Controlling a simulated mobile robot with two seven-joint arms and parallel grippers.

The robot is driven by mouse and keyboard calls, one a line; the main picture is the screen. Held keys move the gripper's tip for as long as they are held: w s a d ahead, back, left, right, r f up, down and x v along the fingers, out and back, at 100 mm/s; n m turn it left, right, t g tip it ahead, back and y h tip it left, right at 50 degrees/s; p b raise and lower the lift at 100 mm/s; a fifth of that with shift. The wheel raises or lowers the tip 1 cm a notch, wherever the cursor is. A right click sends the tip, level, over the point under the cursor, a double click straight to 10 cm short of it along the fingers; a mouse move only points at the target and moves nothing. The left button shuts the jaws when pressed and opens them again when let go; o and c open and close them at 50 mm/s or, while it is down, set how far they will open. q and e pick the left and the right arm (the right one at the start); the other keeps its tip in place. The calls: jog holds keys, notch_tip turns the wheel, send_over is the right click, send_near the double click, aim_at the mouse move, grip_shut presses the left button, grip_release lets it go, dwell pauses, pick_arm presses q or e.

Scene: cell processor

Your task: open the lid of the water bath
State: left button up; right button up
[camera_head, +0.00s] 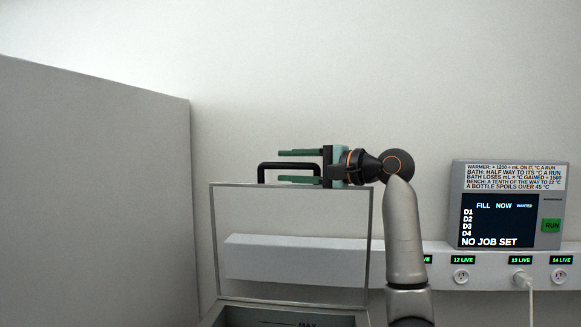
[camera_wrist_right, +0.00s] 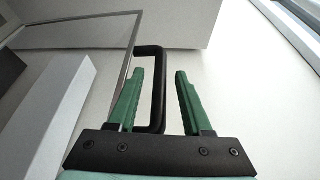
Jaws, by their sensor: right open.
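The water bath (camera_head: 245,311) is at the bottom of the head view, its dark inside and a MAX mark partly showing. Its clear lid (camera_head: 368,240), in a thin grey frame, stands upright above the bath's back. The black handle (camera_head: 262,172) is on the lid's top edge and also shows in the right wrist view (camera_wrist_right: 157,95). My right gripper (camera_head: 299,166) is open at the handle, its green fingers pointing left. In the wrist view the handle's bar shows between the two fingers (camera_wrist_right: 157,82); contact cannot be told. My left gripper is out of view.
A tall grey panel (camera_head: 95,190) fills the left side. A white rail of live sockets (camera_head: 480,265) runs along the wall, with a plug in one. A control box (camera_head: 548,180) reading NO JOB SET stands on it at right. The wall area above is clear.

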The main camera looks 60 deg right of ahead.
jog(key=s+b, duration=0.4)
jog(key=s, duration=0.8)
jog(key=shift+s+r, duration=0.25)
